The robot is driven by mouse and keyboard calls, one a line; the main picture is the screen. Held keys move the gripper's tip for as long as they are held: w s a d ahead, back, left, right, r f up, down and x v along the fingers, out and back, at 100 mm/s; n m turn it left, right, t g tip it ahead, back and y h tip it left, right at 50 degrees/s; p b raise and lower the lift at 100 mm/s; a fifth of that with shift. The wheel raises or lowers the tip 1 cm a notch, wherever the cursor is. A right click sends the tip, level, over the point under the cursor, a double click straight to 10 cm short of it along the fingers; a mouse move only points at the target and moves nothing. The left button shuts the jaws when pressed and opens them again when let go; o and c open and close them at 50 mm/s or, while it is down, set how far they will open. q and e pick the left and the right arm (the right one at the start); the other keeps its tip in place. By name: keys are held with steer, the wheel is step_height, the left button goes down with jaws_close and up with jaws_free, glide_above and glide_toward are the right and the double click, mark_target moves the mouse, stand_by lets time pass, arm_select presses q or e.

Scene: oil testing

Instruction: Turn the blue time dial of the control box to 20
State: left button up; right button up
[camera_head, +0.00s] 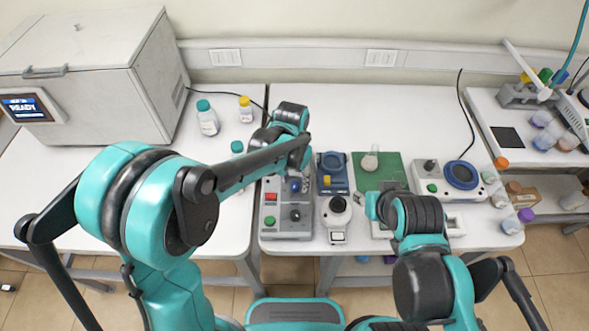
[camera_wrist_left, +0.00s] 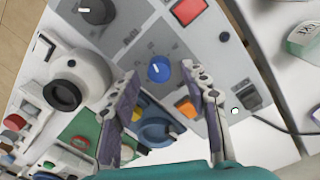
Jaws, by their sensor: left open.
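The grey control box (camera_head: 290,223) stands near the front edge of the middle table, with a red button, an orange button and a green button. Its blue time dial (camera_wrist_left: 159,69) is round with a short white pointer mark, and also shows in the head view (camera_head: 295,185). The dial's scale is too small to read. My left gripper (camera_wrist_left: 160,76) is open above the box, its fingers on either side of the dial in the wrist view. I see no contact with the dial. My right arm's end is over the middle table; its fingers cannot be made out.
A black knob (camera_head: 295,215) sits on the box, nearer the front. A white round device (camera_head: 337,212) and a blue device (camera_head: 332,170) stand just right of it. Bottles (camera_head: 207,118) stand at the back left, beside a large grey machine (camera_head: 95,80).

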mark_target(294, 184)
arm_select(q)
step_height(294, 184, up, 11)
steer(key=shift+a, duration=0.2)
stand_by(0.5)
steer(key=s+a+f+n+t+b, duration=0.3)
steer(key=s+a, duration=0.3)
steer(key=a, duration=0.2)
steer(key=s+a+f+n+t+b, duration=0.3)
steer(key=s+a, duration=0.3)
steer(key=a, duration=0.3)
steer(key=shift+a+t, duration=0.2)
steer(key=shift+t, duration=0.5)
stand_by(0.7)
